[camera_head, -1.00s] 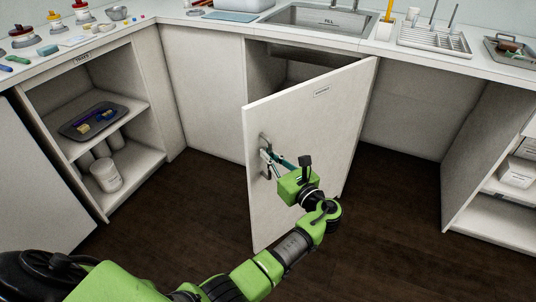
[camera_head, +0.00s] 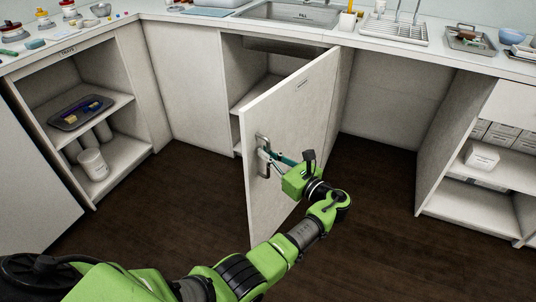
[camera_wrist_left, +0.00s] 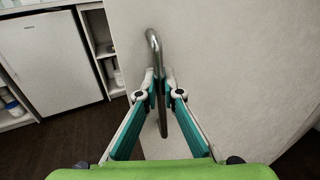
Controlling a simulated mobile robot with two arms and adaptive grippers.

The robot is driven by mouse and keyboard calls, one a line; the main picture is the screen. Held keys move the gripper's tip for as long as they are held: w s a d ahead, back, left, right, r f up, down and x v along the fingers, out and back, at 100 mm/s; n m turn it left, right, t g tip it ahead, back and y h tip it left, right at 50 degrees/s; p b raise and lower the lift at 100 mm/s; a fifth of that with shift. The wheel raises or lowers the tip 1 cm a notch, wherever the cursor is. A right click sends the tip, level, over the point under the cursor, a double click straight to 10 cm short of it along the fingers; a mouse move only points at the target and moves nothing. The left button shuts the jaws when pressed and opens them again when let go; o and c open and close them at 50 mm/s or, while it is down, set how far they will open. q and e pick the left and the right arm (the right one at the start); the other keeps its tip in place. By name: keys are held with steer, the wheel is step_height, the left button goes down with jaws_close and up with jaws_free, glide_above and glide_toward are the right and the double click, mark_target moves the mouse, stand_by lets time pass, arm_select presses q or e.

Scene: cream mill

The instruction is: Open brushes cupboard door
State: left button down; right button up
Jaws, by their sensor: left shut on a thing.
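The white cupboard door (camera_head: 290,122) under the sink stands partly open, swung out into the room, with a small label near its top edge. Its metal bar handle (camera_head: 262,156) is near the free edge, and it also shows in the left wrist view (camera_wrist_left: 154,52). My left gripper (camera_head: 268,157) is shut on the handle; in the left wrist view its fingers (camera_wrist_left: 160,92) close around the bar from both sides. Part of the cupboard's inside (camera_head: 252,75) shows behind the door, with a shelf. My right gripper is not in view.
The sink (camera_head: 290,14) is set in the counter above. An open cupboard on the left holds a dark tray (camera_head: 80,112) and white tubs (camera_head: 92,164). Open shelves on the right hold boxes (camera_head: 482,156). The dark floor (camera_head: 380,215) right of the door is clear.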

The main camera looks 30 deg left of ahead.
arm_select(q)
steer(key=c, duration=2.2)
jaws_free()
steer(key=shift+c, duration=0.2)
steer(key=shift+o, duration=0.3)
steer(key=shift+r, duration=0.2)
step_height(320, 180, up, 10)
steer(key=shift+f, duration=0.2)
